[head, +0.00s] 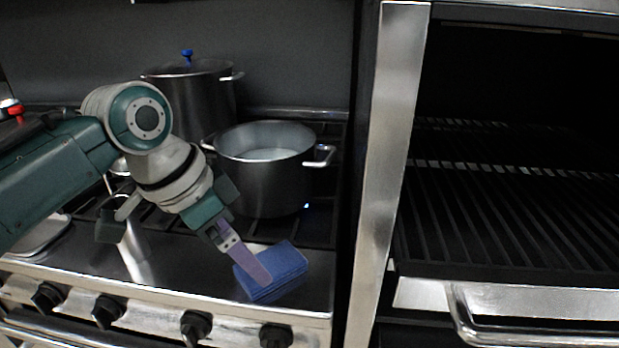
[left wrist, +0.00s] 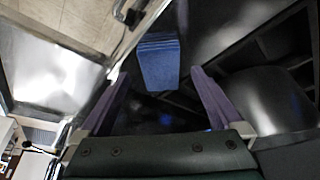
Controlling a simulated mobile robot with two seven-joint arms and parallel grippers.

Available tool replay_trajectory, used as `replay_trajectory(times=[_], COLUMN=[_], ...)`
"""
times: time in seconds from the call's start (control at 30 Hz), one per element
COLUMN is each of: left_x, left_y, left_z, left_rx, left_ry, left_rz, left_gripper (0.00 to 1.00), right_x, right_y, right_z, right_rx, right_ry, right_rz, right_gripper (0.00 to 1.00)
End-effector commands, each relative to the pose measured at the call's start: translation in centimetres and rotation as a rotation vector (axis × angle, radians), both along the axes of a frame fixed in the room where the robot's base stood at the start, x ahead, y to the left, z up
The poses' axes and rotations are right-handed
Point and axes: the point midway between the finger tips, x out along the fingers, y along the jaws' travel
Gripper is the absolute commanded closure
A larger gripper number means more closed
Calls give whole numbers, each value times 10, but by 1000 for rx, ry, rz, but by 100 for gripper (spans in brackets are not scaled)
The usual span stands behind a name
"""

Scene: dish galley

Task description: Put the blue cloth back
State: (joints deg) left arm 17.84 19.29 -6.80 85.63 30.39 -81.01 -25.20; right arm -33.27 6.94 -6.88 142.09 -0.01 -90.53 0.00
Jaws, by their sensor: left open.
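The blue cloth (head: 285,268) is a folded stack lying on the front right part of the stove top, near its front edge. My left gripper (head: 258,268) reaches down over it from the left, with a purple finger in front of the cloth's left part. In the left wrist view the cloth (left wrist: 158,62) shows beyond and between the two spread purple fingers (left wrist: 155,95), and nothing is held. The head view does not show clearly whether a finger touches the cloth. My right gripper is not in view.
An open steel pot (head: 262,185) with side handles stands behind the cloth. A lidded pot (head: 190,95) with a blue knob is behind my left arm. Control knobs (head: 195,325) line the stove front. A steel post (head: 385,150) and dark oven racks (head: 510,220) are on the right.

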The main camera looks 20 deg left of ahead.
Motion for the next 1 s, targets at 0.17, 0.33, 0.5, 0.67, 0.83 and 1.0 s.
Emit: replay_trajectory(times=[0.17,0.33,0.5,0.67,0.83,1.0], left_x=[-14,-22,-38,-96,-167,-207], left_y=[9,14,8,-20,-40,-43], left_z=[41,65,62,29,19,27], left_rx=[4,1,8,34,46,54], left_ry=[-2,-2,14,50,67,69], left_rz=[1,-1,5,64,207,335], left_gripper=[0,0,0,0,0,0], right_x=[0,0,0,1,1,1], right_y=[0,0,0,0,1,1], right_z=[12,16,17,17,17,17], right_rx=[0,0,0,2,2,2], right_ry=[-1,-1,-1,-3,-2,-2], right_rz=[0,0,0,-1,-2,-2], right_gripper=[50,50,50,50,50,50])
